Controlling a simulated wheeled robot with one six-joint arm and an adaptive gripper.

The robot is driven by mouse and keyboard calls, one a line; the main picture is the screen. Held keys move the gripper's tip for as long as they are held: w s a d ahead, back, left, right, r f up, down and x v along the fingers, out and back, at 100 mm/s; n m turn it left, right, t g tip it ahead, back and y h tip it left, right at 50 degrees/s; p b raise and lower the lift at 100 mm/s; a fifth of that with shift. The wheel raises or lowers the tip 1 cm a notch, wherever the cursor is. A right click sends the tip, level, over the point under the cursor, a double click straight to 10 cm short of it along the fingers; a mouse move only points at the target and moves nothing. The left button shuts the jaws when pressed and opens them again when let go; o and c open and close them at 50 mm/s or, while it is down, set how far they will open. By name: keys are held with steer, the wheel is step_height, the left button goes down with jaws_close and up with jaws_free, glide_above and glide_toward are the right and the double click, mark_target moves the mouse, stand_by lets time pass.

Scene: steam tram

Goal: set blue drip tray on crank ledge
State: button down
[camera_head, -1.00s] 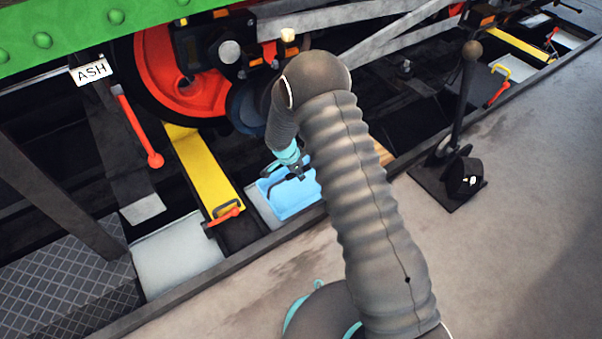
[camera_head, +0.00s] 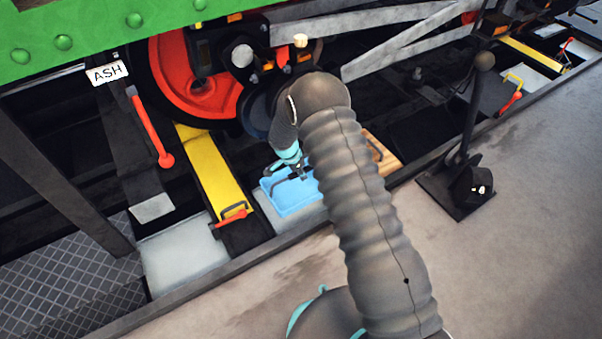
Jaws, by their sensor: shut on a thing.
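The blue drip tray (camera_head: 289,199) is in the middle of the view, at the pale ledge (camera_head: 309,218) below the wheel gear. My gripper (camera_head: 300,176) is shut on the tray at its dark handle, with my arm reaching in from the lower right. My arm hides the right end of the tray. I cannot tell whether the tray touches the ledge or hangs just above it.
A yellow bar (camera_head: 212,170) with a red-handled clamp (camera_head: 232,215) lies left of the tray. A wooden block (camera_head: 381,153) is to the right, behind my arm. A black lever stand (camera_head: 462,180) stands further right. The floor in front is clear.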

mark_target(300, 187)
steer(key=shift+f+b, duration=2.25)
steer(key=shift+f, duration=0.05)
steer(key=shift+f+b, duration=0.4)
steer(key=shift+f, duration=2.15)
steer(key=shift+w+a+f, duration=0.15)
steer(key=shift+w+a, duration=0.5)
steer(key=shift+w, duration=0.35)
steer(key=shift+w+a+f, duration=0.1)
steer(key=shift+w+a, duration=0.55)
steer(key=shift+w, duration=0.35)
steer(key=shift+a+f, duration=0.1)
steer(key=shift+f, duration=0.15)
steer(key=c, duration=1)
jaws_free()
steer(key=shift+s, duration=0.1)
steer(key=shift+p+v, duration=0.5)
steer(key=shift+v, duration=2)
